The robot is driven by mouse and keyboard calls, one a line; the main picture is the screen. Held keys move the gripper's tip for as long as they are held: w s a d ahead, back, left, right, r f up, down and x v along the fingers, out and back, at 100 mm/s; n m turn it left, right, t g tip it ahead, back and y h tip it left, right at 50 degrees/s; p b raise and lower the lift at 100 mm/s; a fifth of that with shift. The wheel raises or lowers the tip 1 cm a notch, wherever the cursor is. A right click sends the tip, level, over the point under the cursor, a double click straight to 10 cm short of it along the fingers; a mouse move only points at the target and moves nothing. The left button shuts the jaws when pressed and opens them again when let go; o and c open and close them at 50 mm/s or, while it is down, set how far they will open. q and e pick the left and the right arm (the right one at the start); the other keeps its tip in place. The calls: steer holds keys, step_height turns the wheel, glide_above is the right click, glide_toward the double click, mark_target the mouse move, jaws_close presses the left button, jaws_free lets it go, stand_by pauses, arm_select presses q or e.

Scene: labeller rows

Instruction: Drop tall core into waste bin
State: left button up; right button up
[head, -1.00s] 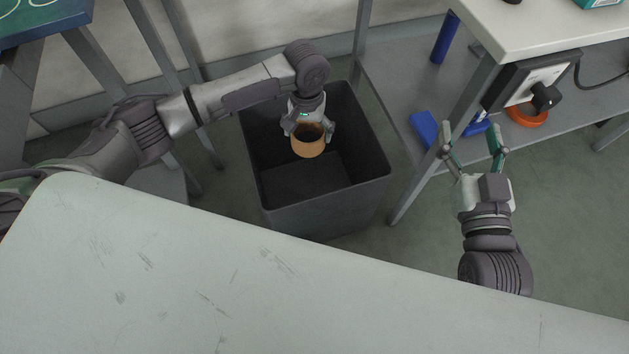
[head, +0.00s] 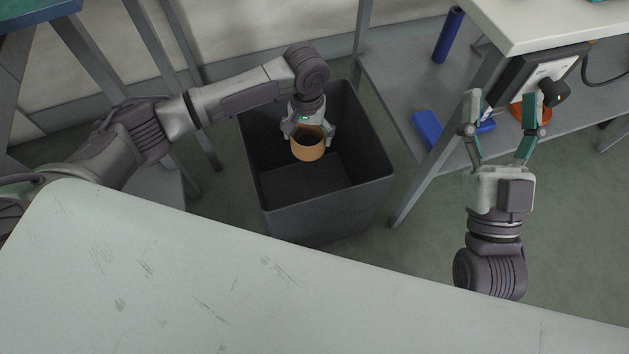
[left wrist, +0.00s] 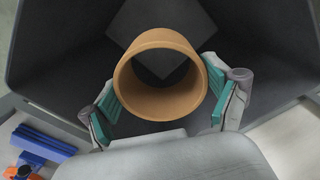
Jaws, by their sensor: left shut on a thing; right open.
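The tall core is a hollow tan cardboard tube (head: 308,151), held over the mouth of the dark grey waste bin (head: 370,187). My left gripper (head: 308,132) is shut on the core, with its fingers on either side. In the left wrist view the core (left wrist: 128,92) shows end-on between the teal finger pads, with the bin's walls (left wrist: 50,60) around it. The bin's floor below looks empty where it shows. My right gripper (head: 501,130) is open and empty, to the right of the bin in front of the side table.
A side table (head: 545,22) with a lower shelf (head: 400,92) stands to the right. Blue pieces (head: 427,127), a blue tube (head: 448,35) and an orange ring (head: 543,113) are there. A pale scratched table (head: 180,280) fills the foreground. Bare floor lies right of the bin.

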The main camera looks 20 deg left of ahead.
arm_select(q)
steer(key=o, duration=1)
steer(key=shift+o, duration=0.2)
steer(key=shift+r, duration=0.1)
step_height(320, 180, up, 12)
